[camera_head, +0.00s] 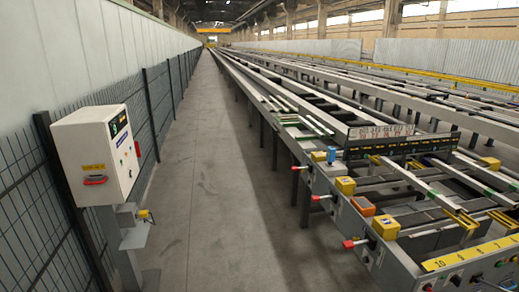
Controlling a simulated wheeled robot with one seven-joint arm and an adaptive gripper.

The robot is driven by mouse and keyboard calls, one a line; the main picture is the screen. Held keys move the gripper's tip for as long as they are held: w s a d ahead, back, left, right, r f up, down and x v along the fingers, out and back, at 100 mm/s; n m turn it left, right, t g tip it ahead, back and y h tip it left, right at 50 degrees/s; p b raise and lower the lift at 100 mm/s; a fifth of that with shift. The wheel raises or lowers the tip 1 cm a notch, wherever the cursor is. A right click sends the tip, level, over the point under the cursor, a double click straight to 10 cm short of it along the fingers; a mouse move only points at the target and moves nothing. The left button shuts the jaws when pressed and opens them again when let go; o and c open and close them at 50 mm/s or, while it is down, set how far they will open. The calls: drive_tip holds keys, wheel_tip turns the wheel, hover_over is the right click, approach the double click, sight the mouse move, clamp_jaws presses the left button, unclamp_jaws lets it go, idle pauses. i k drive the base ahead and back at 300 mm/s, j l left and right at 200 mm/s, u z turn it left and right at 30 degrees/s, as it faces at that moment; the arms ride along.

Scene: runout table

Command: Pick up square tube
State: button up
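Several pale, thin bars (318,125) lie on the near left part of the long runout table (283,128). They are too small for me to tell whether one is a square tube. No square tube can be made out for certain elsewhere. My gripper is not seen in the head view.
The table's near end carries red knobs (349,243), yellow blocks (386,227) and an orange box (363,206). A white control cabinet (97,155) stands at the left by a dark mesh fence (160,93). The concrete aisle (200,170) between fence and table is clear.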

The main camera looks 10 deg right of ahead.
sight(451, 207)
drive_tip(key=i+j, duration=0.1)
drive_tip(key=i, duration=0.9)
drive_tip(key=i+j+u, duration=0.1)
drive_tip(key=i, duration=0.9)
drive_tip(key=i+l+z, duration=0.15)
drive_tip(key=i+z, duration=1)
drive_tip(key=i+j+z, duration=0.2)
drive_tip(key=z, duration=0.2)
drive_tip(key=i+z, duration=0.3)
